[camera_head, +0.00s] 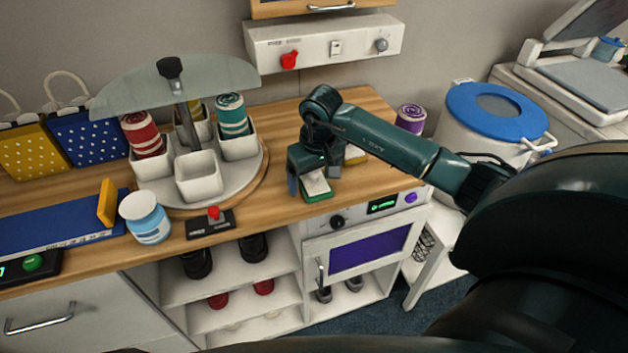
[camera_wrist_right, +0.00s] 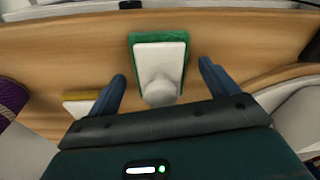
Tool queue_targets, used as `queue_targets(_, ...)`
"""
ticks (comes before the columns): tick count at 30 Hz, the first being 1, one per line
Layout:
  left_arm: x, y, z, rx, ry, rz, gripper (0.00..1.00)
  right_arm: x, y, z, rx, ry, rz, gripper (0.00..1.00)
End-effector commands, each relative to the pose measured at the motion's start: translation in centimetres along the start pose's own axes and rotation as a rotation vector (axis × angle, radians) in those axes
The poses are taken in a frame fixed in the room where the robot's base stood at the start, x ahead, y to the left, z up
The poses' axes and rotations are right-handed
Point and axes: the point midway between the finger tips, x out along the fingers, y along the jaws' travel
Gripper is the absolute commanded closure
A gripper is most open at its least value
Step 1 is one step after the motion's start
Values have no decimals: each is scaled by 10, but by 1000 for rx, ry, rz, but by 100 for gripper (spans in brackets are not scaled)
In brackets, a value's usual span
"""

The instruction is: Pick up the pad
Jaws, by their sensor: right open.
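A pad with a green edge, a white back and a white knob (camera_wrist_right: 160,60) lies on the wooden counter. In the head view it shows partly under my right gripper, near the counter's front edge, as a white and green piece (camera_head: 317,188). My right gripper (camera_head: 314,181) is open and points down over it. In the wrist view the two blue fingers (camera_wrist_right: 161,70) stand apart on either side of the pad, with gaps and no visible contact. My left gripper is not in view.
A yellow-edged piece (camera_wrist_right: 82,104) lies beside the pad, also partly seen behind my gripper (camera_head: 355,155). A carousel (camera_head: 254,173) with white cups and rolled cloths stands left. A purple roll (camera_head: 410,118) and blue-lidded bin (camera_head: 496,108) are right. A red-knobbed switch (camera_head: 211,224) sits at the front edge.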

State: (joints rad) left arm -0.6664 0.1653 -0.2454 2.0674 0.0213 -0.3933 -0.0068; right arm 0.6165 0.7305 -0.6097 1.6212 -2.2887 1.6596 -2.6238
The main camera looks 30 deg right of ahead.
Motion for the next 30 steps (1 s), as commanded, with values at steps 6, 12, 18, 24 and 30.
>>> queue_targets(6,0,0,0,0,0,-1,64,0,0,0,0,0,0,23)
queue_targets(12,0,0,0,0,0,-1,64,0,0,0,0,0,0,39)
queue_targets(18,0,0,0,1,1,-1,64,-1,0,0,0,0,0,56)
queue_targets(24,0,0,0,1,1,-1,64,-1,0,0,0,0,0,62)
queue_targets(30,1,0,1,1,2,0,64,-9,0,-2,0,3,1,62)
